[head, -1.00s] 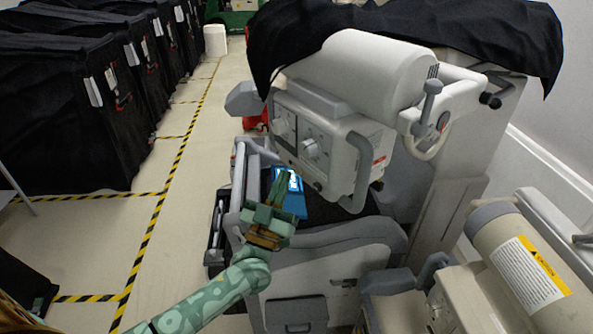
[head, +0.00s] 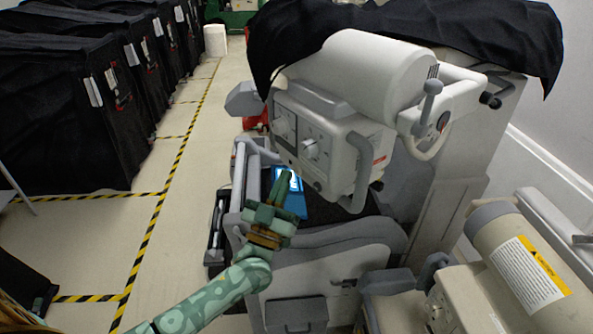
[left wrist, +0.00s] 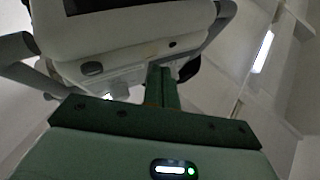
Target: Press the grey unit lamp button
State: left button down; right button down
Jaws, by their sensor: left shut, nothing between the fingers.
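The grey unit (head: 330,140) is a bulky light-grey head with dials on its front panel, carried on a grey machine. My left gripper (head: 284,178) is shut and empty. Its fingers point up at the unit's lower front edge, in front of a blue panel. In the left wrist view the shut fingers (left wrist: 161,85) reach toward the unit's underside (left wrist: 130,55). A dark round knob or button (left wrist: 92,69) shows there, left of the fingers, and a small dark spot (left wrist: 172,44) shows above them. I cannot tell which part is the lamp button, or whether the fingertips touch the unit.
A blue panel (head: 297,204) lies behind the fingers. A grey rail (head: 240,165) stands just left of them. A black cover (head: 490,35) drapes the machine's top. Covered carts (head: 65,110) line the left; marked floor (head: 190,220) between is clear. A beige cylinder (head: 515,255) is at right.

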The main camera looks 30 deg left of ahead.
pick_arm(q)
jog(key=shift+w+d, duration=0.15)
jog(key=shift+w, duration=0.15)
jog(key=shift+w+d, duration=0.2)
jog(key=shift+w, duration=0.15)
dwell(0.7)
jog(key=shift+s, duration=0.1)
jog(key=shift+s+a+p, duration=0.35)
jog(key=shift+s+a, duration=0.05)
jog(key=shift+s, duration=0.25)
jog(key=shift+s, duration=0.1)
jog(key=shift+s+a+p, duration=0.35)
jog(key=shift+s+a, duration=0.05)
jog(key=shift+s, duration=0.3)
jog(key=shift+s+a+p, duration=0.3)
jog(key=shift+s+a, duration=0.1)
jog(key=shift+s, duration=0.3)
jog(key=shift+s+a+p, duration=0.35)
jog(key=shift+s+a, duration=0.05)
jog(key=shift+s, duration=0.3)
jog(key=shift+y, duration=0.3)
